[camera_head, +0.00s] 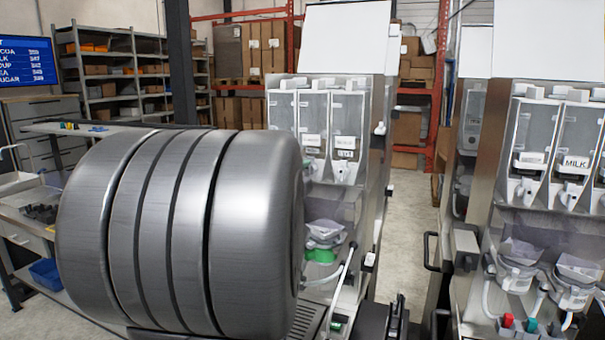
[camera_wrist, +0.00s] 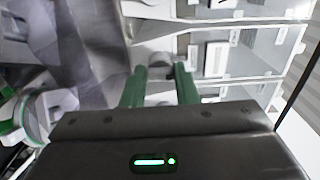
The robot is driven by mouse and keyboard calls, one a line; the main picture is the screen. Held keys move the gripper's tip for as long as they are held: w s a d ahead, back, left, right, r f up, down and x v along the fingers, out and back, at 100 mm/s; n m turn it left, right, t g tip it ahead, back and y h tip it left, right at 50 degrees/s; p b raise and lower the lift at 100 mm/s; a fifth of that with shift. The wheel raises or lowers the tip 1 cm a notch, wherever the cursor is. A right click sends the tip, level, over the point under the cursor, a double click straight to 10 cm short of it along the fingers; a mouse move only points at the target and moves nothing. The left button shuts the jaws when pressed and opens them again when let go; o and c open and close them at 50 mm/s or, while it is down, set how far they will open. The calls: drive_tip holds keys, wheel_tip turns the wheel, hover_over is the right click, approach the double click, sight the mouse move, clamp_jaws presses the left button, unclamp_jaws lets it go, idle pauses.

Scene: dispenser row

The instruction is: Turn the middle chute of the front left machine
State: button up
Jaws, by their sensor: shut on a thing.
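The front left machine (camera_head: 362,130) stands behind my arm in the head view, with a row of clear canisters (camera_head: 313,112) on its upper front. A white chute (camera_head: 343,172) under the right canister shows there. In the wrist view my gripper (camera_wrist: 160,73) has its two green fingers on either side of a small grey-white chute (camera_wrist: 160,60) below a canister with a white label. The fingers are shut on this chute, which is one in a row. Its exact turn is hard to tell.
Another machine (camera_head: 530,200) with a MILK label stands at the right, across a floor gap (camera_head: 403,235). Mixing bowls and a green part (camera_head: 322,255) sit below the left machine's canisters. Shelves (camera_head: 135,75) and a workbench stand at the left.

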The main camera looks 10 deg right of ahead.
drive_tip(key=o, duration=1)
drive_tip(key=shift+f, duration=0.1)
